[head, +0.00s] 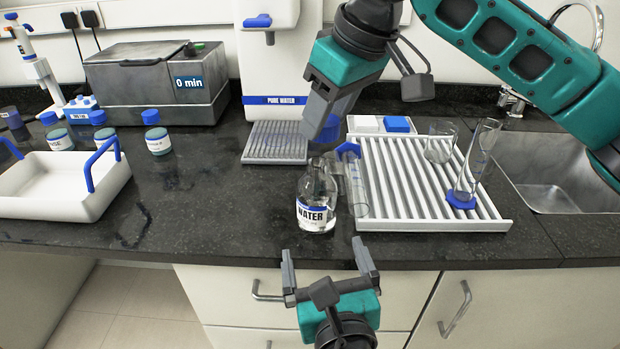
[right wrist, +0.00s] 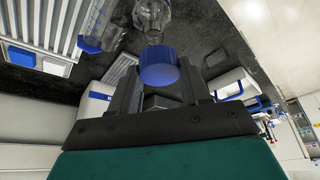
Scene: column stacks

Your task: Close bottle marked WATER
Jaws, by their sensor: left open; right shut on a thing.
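The clear glass bottle marked WATER (head: 316,212) stands upright near the front of the dark counter, its open neck facing up. It also shows in the right wrist view (right wrist: 152,14). My right gripper (head: 322,122) is shut on a blue cap (right wrist: 158,70). The cap shows in the head view (head: 329,129), above and slightly right of the neck, with a visible gap between them. My left gripper (head: 326,260) is open and empty, in front of the counter edge below the bottle, its fingers pointing toward it.
A glass cylinder with a blue foot (head: 355,180) lies right beside the bottle. A white ribbed rack (head: 400,200) holds a beaker (head: 440,142) and an upright cylinder (head: 470,165). A PURE WATER dispenser (head: 268,70) stands behind. Counter left of the bottle is clear up to a white tray (head: 60,205).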

